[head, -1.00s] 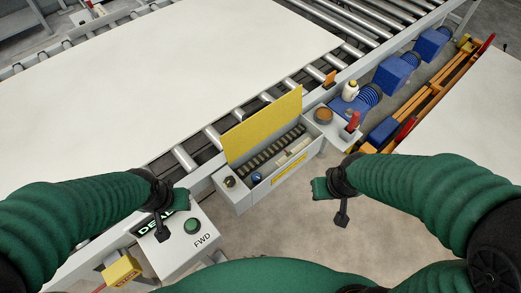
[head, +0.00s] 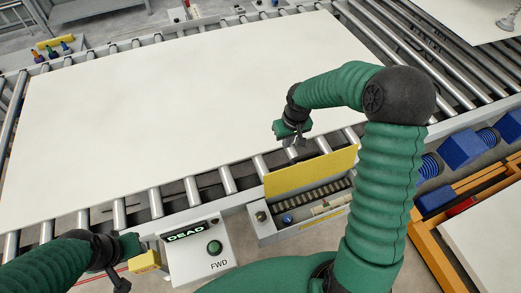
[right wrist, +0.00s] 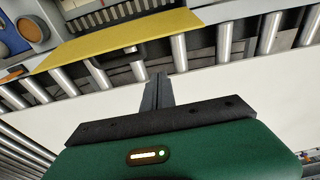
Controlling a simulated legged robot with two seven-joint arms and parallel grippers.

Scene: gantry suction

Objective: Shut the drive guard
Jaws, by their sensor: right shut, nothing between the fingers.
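The drive guard is a yellow panel (head: 311,171) standing raised along the back edge of a grey open box (head: 300,238). A dark chain-like strip (head: 310,198) lies exposed inside the box. My right gripper (head: 296,142) is shut and empty, beyond the guard, over the near edge of the white board. In the right wrist view its closed fingers (right wrist: 158,88) point toward the guard (right wrist: 120,38), with a visible gap between them. My left gripper (head: 138,246) is low at the left, beside the control box; its fingers are too unclear to tell.
A large white board (head: 180,105) lies on the roller conveyor (head: 158,203). Blue motors (head: 460,149) and an orange frame (head: 432,243) are at the right.

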